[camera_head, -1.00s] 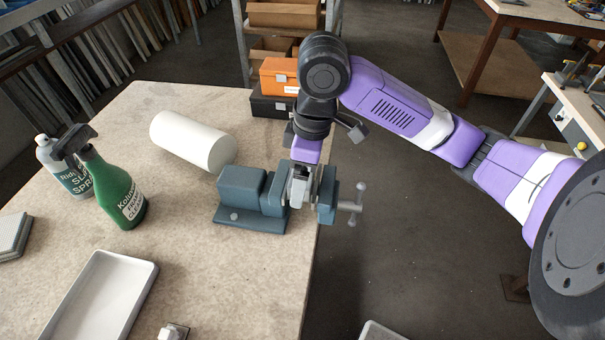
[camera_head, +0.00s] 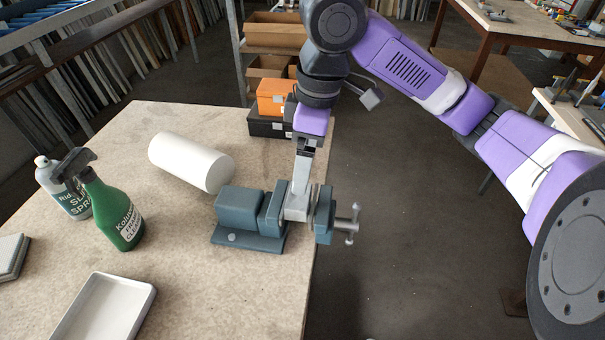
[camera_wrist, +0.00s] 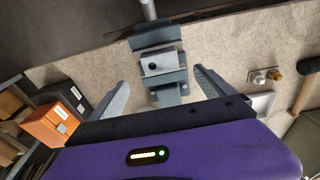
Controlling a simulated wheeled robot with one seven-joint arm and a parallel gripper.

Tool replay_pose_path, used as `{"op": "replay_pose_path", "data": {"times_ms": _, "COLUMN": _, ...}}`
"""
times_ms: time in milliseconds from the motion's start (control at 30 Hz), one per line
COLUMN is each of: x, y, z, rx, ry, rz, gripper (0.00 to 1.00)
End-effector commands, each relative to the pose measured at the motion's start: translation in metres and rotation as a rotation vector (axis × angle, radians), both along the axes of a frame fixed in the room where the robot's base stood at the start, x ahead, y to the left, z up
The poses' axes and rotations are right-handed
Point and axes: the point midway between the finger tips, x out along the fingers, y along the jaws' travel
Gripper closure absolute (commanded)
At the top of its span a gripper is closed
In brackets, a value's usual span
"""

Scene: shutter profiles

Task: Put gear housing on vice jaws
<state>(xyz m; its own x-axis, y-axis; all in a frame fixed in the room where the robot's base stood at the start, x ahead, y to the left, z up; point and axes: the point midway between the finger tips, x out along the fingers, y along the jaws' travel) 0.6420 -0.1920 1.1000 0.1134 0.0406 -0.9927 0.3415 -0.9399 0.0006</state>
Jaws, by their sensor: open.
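The gear housing is a light grey block (camera_head: 296,214) sitting at the jaws of the blue-grey vice (camera_head: 240,208). In the wrist view the housing (camera_wrist: 163,63) shows a dark round hole and lies across the vice (camera_wrist: 168,95) jaws. I cannot tell how deep it sits between them. My gripper (camera_head: 301,188) points down just above the housing. In the wrist view my gripper (camera_wrist: 160,77) has its two fingers spread wide apart, with nothing held between them; the housing is seen beyond the gap.
Orange box (camera_head: 276,97) and black box (camera_head: 268,124) are behind. The vice overhangs the bench's right edge.

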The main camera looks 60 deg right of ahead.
Motion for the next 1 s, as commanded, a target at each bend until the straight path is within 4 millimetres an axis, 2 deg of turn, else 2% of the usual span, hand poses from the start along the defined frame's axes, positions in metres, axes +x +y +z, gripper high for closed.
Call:
{"op": "replay_pose_path", "data": {"times_ms": 133, "x": -0.001, "y": -0.001, "z": 0.013, "rx": -0.001, "ry": 0.0, "rz": 0.0, "gripper": 0.07}}
{"op": "replay_pose_path", "data": {"times_ms": 267, "x": -0.002, "y": 0.0, "z": 0.016, "rx": 0.001, "ry": -0.001, "rz": 0.0, "gripper": 0.07}}
{"op": "replay_pose_path", "data": {"times_ms": 367, "x": 0.006, "y": 0.008, "z": 0.015, "rx": 0.026, "ry": -0.027, "rz": 0.009, "gripper": 0.07}}
{"op": "replay_pose_path", "data": {"times_ms": 467, "x": 0.028, "y": 0.035, "z": 0.013, "rx": 0.103, "ry": -0.111, "rz": 0.03, "gripper": 0.07}}
{"op": "replay_pose_path", "data": {"times_ms": 567, "x": 0.063, "y": 0.079, "z": 0.015, "rx": 0.234, "ry": -0.25, "rz": 0.055, "gripper": 0.07}}
{"op": "replay_pose_path", "data": {"times_ms": 700, "x": 0.109, "y": 0.144, "z": 0.032, "rx": 0.451, "ry": -0.462, "rz": 0.058, "gripper": 0.07}}
{"op": "replay_pose_path", "data": {"times_ms": 800, "x": 0.133, "y": 0.18, "z": 0.047, "rx": 0.596, "ry": -0.597, "rz": 0.032, "gripper": 0.07}}
{"op": "replay_pose_path", "data": {"times_ms": 900, "x": 0.151, "y": 0.209, "z": 0.061, "rx": 0.731, "ry": -0.717, "rz": -0.015, "gripper": 0.07}}
{"op": "replay_pose_path", "data": {"times_ms": 1000, "x": 0.163, "y": 0.229, "z": 0.07, "rx": 0.849, "ry": -0.819, "rz": -0.087, "gripper": 0.07}}
